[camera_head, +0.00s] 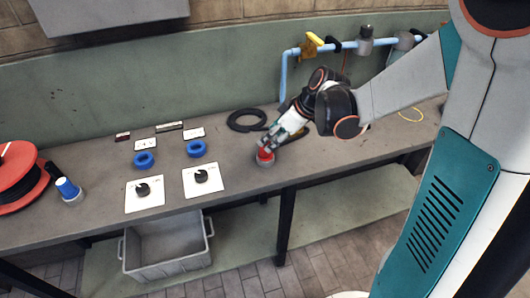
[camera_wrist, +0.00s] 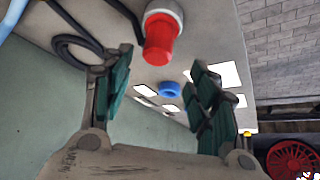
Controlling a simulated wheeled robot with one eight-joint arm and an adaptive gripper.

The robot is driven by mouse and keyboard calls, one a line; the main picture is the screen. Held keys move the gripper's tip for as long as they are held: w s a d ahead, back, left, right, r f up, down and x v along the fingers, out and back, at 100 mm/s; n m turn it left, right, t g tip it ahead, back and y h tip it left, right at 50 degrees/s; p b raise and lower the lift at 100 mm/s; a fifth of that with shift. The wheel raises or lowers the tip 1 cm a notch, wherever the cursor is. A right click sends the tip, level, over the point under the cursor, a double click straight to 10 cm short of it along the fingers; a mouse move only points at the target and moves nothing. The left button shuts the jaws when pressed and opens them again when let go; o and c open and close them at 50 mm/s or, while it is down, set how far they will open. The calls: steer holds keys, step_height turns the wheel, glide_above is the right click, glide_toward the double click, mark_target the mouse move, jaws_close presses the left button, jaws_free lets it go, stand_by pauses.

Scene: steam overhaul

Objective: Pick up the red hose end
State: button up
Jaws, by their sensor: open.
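The red hose end (camera_head: 265,156) stands on the workbench near its front edge, on a grey base. In the wrist view the red hose end (camera_wrist: 159,45) is at the top, with a pale collar around its far end. My gripper (camera_head: 275,141) is right above and beside it, tilted down to the left. In the wrist view my gripper (camera_wrist: 161,62) is open, with its green-padded fingers apart and the red end lying between and just beyond the tips. I cannot tell whether a finger touches it.
The bench (camera_head: 100,160) carries a coiled black hose (camera_head: 247,120), blue rings (camera_head: 197,149), white dial plates (camera_head: 201,180), a blue-capped item (camera_head: 68,189) and a red reel (camera_head: 17,177). A blue pipe (camera_head: 284,75) with a yellow valve handle runs behind. A grey crate (camera_head: 168,265) is below.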

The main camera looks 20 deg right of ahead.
mark_target(266, 145)
steer(key=b+x, duration=0.1)
steer(key=x, duration=0.3)
steer(key=b+x, duration=0.1)
steer(key=x, duration=0.1)
steer(key=shift+s+d+f+b, duration=0.15)
steer(key=shift+d+b, duration=0.15)
steer(key=shift+d, duration=0.15)
steer(key=shift+w+a+f, duration=0.2)
steer(key=shift+w+f, duration=0.05)
steer(key=shift+f, duration=0.05)
steer(key=shift+r, duration=0.1)
steer(key=shift+c, duration=0.6)
steer(key=c, duration=1.2)
